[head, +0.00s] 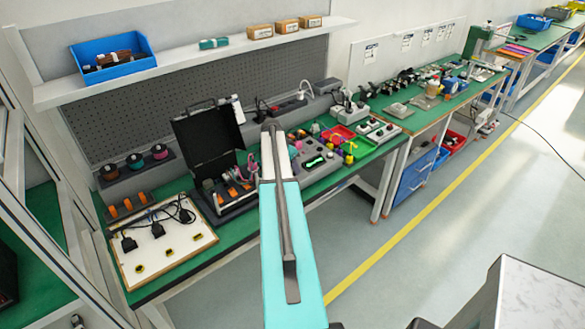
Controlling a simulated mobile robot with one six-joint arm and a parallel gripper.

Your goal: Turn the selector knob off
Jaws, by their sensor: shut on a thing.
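My arm reaches up the middle of the head view and over the green workbench (170,277). Its far end hides part of the bench, and I cannot make out my gripper there. Small grey control boxes (378,131) with dark and red buttons or knobs stand at the right end of this bench. A larger grey box (318,165) with a green part on top is just right of my arm. I cannot tell which small part is the selector knob, or how it is turned.
Left of my arm are an open black case (208,143) and a white board (150,262) with black connectors and cables. A shelf (200,63) runs above. The floor (430,220) in front is clear.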

